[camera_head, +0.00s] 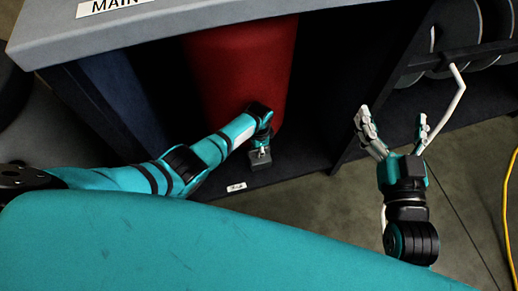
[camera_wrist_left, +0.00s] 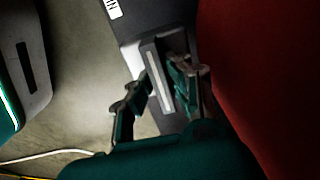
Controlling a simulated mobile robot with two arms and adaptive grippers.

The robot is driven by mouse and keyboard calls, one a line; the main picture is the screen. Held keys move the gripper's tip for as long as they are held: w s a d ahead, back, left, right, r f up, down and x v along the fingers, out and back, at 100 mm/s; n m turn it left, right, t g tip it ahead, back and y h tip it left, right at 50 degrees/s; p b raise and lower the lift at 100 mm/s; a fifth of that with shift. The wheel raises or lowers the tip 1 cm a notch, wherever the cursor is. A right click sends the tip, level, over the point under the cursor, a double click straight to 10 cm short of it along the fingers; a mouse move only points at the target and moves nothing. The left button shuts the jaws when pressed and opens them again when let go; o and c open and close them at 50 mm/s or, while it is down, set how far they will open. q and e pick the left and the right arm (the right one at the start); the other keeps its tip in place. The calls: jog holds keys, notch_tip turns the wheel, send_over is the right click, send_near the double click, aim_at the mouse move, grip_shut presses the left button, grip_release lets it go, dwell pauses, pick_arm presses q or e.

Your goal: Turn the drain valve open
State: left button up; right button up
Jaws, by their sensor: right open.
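The drain valve (camera_head: 260,158) is a small grey metal piece low in the dark cabinet, at the foot of a red cylinder (camera_head: 240,70). In the left wrist view a pale grey bar (camera_wrist_left: 156,76), apparently its handle, lies between the two fingers of my left gripper (camera_wrist_left: 160,82). I cannot tell whether the fingers touch it. In the head view my left gripper (camera_head: 261,142) is right over the valve and its fingers are mostly hidden. My right gripper (camera_head: 395,140) is open and empty, out to the right of the cabinet.
A small white label (camera_head: 236,187) is on the cabinet's front edge below the valve. Dark reels (camera_head: 460,35) stand in a rack at the right. A yellow cable (camera_head: 507,210) lies on the floor at far right.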

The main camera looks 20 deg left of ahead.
pick_arm(q)
grip_shut()
jog(key=n+p, duration=0.2)
jog(key=n, duration=0.5)
jog(key=shift+n+p, duration=0.4)
jog(key=shift+n, duration=2)
pick_arm(e)
jog(key=s+d+f+g+h, duration=0.1)
jog(key=s+f+g, duration=0.1)
jog(key=f, duration=0.3)
jog(key=s+d+f+g+h, duration=0.1)
jog(key=s+f+g, duration=0.1)
jog(key=f+g, duration=0.3)
jog(key=shift+s+d+f, duration=0.25)
jog(key=shift+d+f, duration=0.15)
jog(key=shift+f, duration=0.05)
jog(key=shift+h, duration=0.3)
pick_arm(q)
jog(key=o, duration=0.6)
grip_release()
pick_arm(e)
jog(key=shift+s, duration=0.1)
pick_arm(q)
jog(key=shift+r, duration=0.1)
